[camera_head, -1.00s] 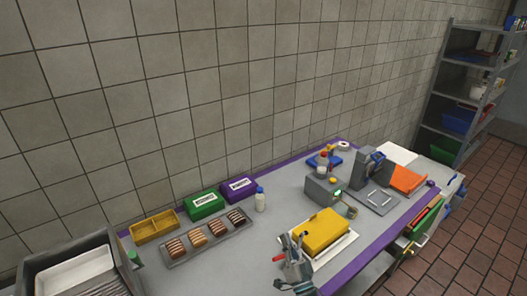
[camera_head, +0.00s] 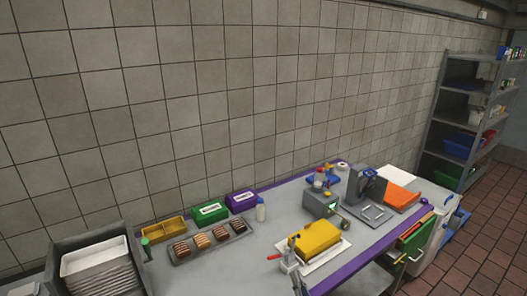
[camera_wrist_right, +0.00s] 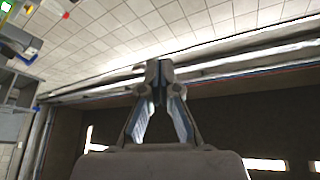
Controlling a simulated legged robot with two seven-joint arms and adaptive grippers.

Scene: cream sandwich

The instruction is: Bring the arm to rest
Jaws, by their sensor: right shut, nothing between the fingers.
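My right gripper (camera_head: 298,280) is at the bottom edge of the head view, low in front of the yellow block. In the right wrist view its fingertips (camera_wrist_right: 158,76) meet, shut with nothing between them. That view looks past the table at the tiled wall and a dark recess. A small red-ended item (camera_head: 274,257) shows beside the gripper; what it is cannot be told. My left gripper is in neither view.
The grey table (camera_head: 232,276) carries a yellow block (camera_head: 316,237) on a white board, a tray of several brown pieces (camera_head: 241,227), green (camera_head: 211,212) and purple (camera_head: 242,201) boxes, and a grey device (camera_head: 320,203). A metal shelf (camera_head: 441,112) stands at right.

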